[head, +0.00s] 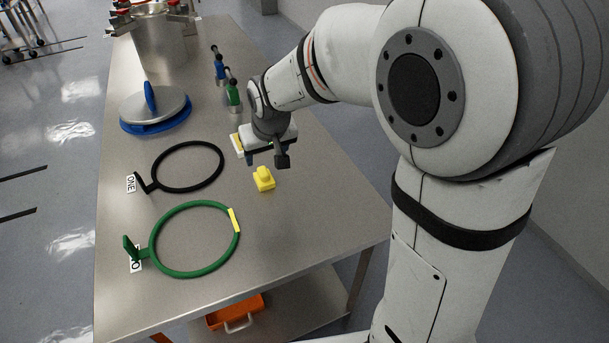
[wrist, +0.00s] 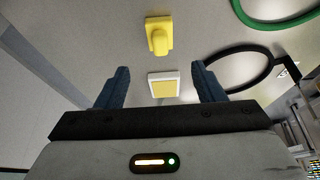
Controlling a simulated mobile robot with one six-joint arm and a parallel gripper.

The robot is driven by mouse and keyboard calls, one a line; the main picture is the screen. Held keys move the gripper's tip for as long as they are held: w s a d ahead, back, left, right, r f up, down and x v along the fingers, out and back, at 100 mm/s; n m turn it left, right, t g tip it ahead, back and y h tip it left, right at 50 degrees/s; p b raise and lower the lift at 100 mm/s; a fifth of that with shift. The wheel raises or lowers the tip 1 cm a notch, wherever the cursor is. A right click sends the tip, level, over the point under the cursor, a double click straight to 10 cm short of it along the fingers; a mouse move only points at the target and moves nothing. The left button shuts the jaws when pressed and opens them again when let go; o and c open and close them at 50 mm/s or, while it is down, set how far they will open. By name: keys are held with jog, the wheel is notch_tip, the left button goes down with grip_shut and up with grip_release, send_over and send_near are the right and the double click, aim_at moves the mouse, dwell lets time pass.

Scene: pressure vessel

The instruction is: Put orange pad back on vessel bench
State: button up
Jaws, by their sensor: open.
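No orange pad shows clearly in either view. A yellow block with a raised grip (head: 264,178) sits on the steel bench (head: 300,220), and it also shows in the wrist view (wrist: 158,36) ahead of the fingertips. A flat yellow square with a white border (head: 237,145) lies on the bench beside my gripper, and the wrist view shows it between the fingers (wrist: 163,84). My gripper (head: 266,158) is open and empty above the bench, pointing down. Its two blue fingers stand wide apart in the wrist view (wrist: 161,70). The yellow block is apart from the fingers.
A black ring (head: 187,187) and a green ring (head: 152,250) lie left on the bench. A lid on a blue ring (head: 155,112), green- and blue-handled tools (head: 233,95) and a steel vessel (head: 160,42) stand farther back. An orange bin (head: 235,313) is below. The bench's near right is clear.

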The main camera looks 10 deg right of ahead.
jog(key=s+d+r+m+g, duration=0.1)
jog(key=s+d, duration=0.6)
jog(key=s, duration=0.3)
jog(key=s+d+r+m+g+h, duration=0.1)
jog(key=s+d+m, duration=0.1)
jog(key=s+d, duration=0.6)
jog(key=s, duration=0.3)
